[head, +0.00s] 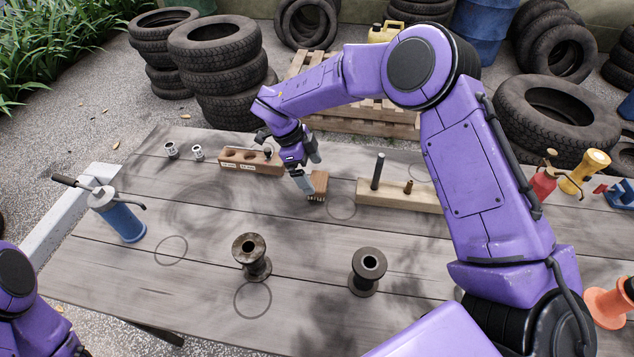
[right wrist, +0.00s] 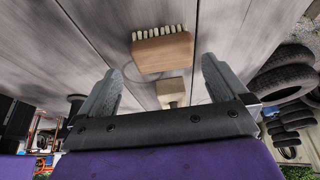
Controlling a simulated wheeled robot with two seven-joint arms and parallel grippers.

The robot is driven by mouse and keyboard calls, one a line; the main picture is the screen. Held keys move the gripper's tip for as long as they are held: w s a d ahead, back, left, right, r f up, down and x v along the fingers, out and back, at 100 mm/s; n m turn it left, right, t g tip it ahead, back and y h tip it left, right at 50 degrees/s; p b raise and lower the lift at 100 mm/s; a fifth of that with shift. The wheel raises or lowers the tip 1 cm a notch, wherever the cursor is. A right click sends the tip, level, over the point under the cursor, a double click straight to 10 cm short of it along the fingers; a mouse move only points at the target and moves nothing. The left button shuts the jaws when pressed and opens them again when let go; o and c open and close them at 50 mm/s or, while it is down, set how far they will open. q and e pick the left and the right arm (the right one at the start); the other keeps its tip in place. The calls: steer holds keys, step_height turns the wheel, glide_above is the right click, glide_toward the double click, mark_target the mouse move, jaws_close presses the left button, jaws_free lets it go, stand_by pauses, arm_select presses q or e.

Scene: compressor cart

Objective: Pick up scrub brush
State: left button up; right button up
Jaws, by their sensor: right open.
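The scrub brush (head: 317,185) has a wooden block and pale bristles. It sits on the grey plank table (head: 200,290), near the middle of the far half. My right gripper (head: 306,178) is beside it in the head view, with a finger close to its left side.
A wooden block with holes (head: 250,161) stands left of the brush. A pale board with pegs (head: 400,196) stands to the right. Two spools (head: 251,257) (head: 367,272) and a blue grease pump (head: 123,221) are nearer. Small metal sockets (head: 171,150) stand far left. The table's middle is clear.

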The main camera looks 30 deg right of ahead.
mark_target(319, 180)
steer(key=x, duration=0.3)
steer(key=p+x, duration=0.1)
steer(key=shift+w+d+f, duration=0.2)
steer(key=shift+d+f, duration=0.05)
steer(key=shift+d, duration=0.05)
steer(key=shift+s+f, duration=0.1)
steer(key=shift+f, duration=0.1)
steer(key=shift+s, duration=0.1)
steer(key=c, duration=0.8)
steer(key=shift+r, duration=0.6)
steer(key=s+a+r+b, duration=0.1)
steer(key=s+a+r, duration=0.1)
steer(key=a+r, duration=0.1)
steer(key=s+a+r+b, duration=0.1)
steer(key=s+a+r, duration=0.2)
steer(key=a+r, duration=0.1)
steer(key=s+a+r+b, duration=0.1)
steer(key=s+a+r, duration=0.2)
steer(key=a+r, duration=0.1)
steer(key=shift+s+r, duration=0.25)
steer(key=shift+r, duration=0.2)
